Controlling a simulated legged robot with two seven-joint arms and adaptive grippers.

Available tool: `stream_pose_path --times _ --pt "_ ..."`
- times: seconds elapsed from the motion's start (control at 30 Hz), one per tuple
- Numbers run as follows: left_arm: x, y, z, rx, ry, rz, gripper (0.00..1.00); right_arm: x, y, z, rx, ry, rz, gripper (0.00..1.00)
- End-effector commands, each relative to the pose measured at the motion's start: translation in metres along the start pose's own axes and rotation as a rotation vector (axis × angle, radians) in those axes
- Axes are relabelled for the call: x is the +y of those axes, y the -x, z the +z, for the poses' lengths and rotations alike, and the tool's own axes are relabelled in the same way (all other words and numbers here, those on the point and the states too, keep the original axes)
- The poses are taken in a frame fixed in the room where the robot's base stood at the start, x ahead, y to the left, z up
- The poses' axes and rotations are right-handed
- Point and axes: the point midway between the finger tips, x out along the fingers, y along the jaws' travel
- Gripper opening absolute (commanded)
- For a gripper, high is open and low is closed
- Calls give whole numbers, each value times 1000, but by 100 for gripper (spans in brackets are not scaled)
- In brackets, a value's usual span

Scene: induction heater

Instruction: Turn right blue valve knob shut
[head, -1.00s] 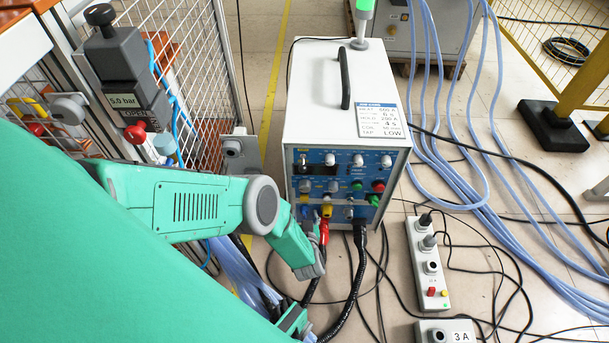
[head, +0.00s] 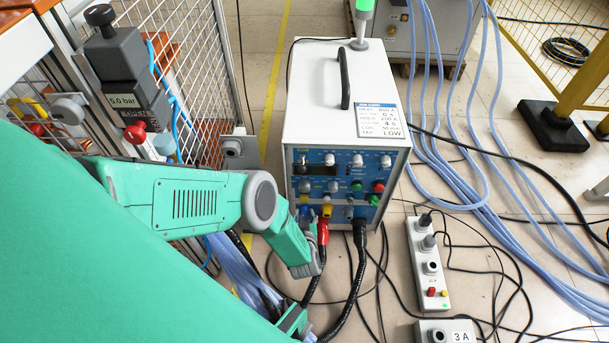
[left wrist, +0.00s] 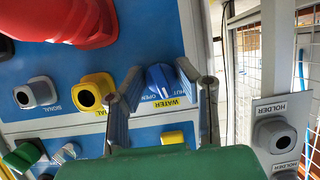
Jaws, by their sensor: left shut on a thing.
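A blue knob (left wrist: 160,80) sits on the blue panel beside a yellow WATER label in the left wrist view. My left gripper (left wrist: 162,86) is shut on this knob, with one grey finger on each side. In the head view my green left arm (head: 200,205) reaches in from the left to the heater's front panel (head: 350,172). The fingertips are hard to make out there. My right gripper is not in view.
A yellow socket (left wrist: 98,90) and a red plug (left wrist: 65,20) are close to the fingers. A grey HOLDER fitting (left wrist: 275,135) and mesh fence stand at the right of the wrist view. Black cables (head: 357,285) hang below the heater (head: 310,85). A socket strip (head: 425,250) lies right.

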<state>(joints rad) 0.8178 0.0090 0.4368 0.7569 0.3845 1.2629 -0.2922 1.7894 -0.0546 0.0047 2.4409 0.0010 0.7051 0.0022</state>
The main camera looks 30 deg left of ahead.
Motion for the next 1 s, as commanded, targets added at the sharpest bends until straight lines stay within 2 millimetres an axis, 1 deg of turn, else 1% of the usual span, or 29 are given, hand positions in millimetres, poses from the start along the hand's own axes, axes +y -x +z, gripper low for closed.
stream_pose_path --times 0.4,0.6,0.8,1.0 --pt "-2 0 1 -19 290 124 0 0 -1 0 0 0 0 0" --pt "-2 0 1 -25 407 171 0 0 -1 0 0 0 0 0" --pt "-2 0 1 -29 479 201 0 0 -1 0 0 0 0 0" --pt "-2 0 1 -31 510 213 0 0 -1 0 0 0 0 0"
